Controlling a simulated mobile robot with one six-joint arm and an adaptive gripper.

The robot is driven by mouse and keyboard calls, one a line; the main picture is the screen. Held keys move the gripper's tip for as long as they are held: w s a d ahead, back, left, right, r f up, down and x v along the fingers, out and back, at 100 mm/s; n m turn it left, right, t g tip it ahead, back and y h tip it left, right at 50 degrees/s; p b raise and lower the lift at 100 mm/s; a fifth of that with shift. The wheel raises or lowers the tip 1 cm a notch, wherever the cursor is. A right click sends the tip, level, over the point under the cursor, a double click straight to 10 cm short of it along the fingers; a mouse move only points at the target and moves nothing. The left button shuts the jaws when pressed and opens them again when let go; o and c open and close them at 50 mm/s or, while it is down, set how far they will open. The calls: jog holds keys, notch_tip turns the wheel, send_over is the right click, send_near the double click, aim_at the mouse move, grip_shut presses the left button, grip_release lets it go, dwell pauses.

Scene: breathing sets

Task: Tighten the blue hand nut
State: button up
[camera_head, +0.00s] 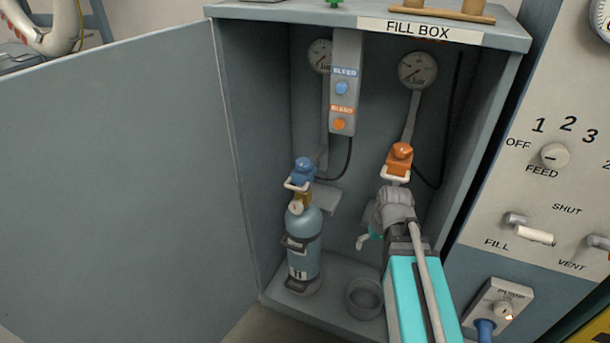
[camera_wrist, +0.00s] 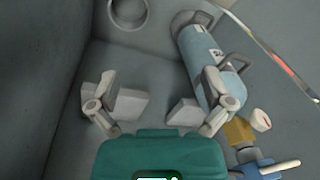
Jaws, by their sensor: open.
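The blue hand nut (camera_head: 303,170) sits with a pale handle on top of the light-blue cylinder (camera_head: 303,245), which stands upright inside the fill box on the left. In the wrist view the blue nut (camera_wrist: 262,170) is at the lower right, partly cut off, beside the brass valve (camera_wrist: 239,132) and small gauge. My gripper (camera_wrist: 156,108) is open with nothing between its pads. In the head view my gripper (camera_head: 366,240) is to the right of the cylinder and lower than the nut, apart from both. The wrist partly hides its fingers there.
An orange hand nut (camera_head: 399,160) hangs just above my wrist. An empty ring holder (camera_head: 365,298) is on the box floor. The bleed panel (camera_head: 344,85) and gauges are on the back wall. The open door (camera_head: 120,190) fills the left. Side walls bound the space.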

notch_tip(320, 180, down, 2)
jog(key=b, duration=0.1)
jog(key=n+t+y+b, duration=0.1)
jog(key=n+y+b, duration=0.5)
jog(key=n+y, duration=1)
send_near(304, 165)
jog(key=w+d+f, duration=0.1)
jog(key=w+d, duration=0.1)
jog(key=d, duration=0.2)
jog(key=shift+s+a+f, duration=0.2)
jog(key=shift+s+f, duration=0.05)
jog(key=shift+s, duration=0.05)
jog(key=shift+a, duration=0.15)
jog(key=a, duration=0.9)
jog(key=w+a, duration=0.1)
jog(key=a, duration=0.3)
jog(key=shift+w+a, duration=0.1)
jog(key=shift+a, duration=0.15)
